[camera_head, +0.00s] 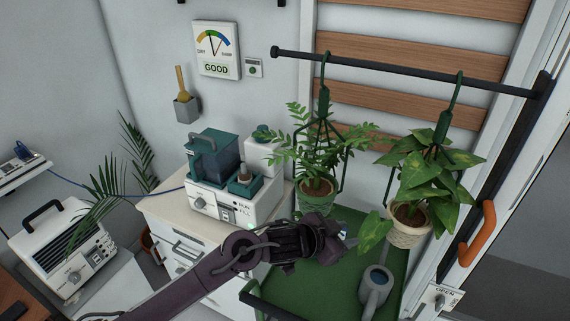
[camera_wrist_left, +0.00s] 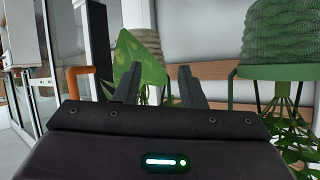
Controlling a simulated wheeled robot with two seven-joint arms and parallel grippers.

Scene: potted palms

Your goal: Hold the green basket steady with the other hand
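The green basket (camera_head: 316,198) hangs from the rail on a green hanger and holds a ferny plant. My left gripper (camera_head: 342,239) is below it and slightly to its right in the head view, apart from it. The left wrist view looks upside down. There the green basket (camera_wrist_left: 284,40) is at the upper right, outside the fingers. The left gripper (camera_wrist_left: 159,70) is open, with nothing between its fingers. A pale woven basket (camera_head: 408,228) with a broad-leaved plant hangs to the right. My right gripper is in neither view.
The dark rail (camera_head: 400,70) crosses above both plants. A grey watering can (camera_head: 374,290) stands on the green tray (camera_head: 337,290) below. A white machine (camera_head: 232,203) sits on the cabinet to the left. An orange handle (camera_head: 477,235) is on the right.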

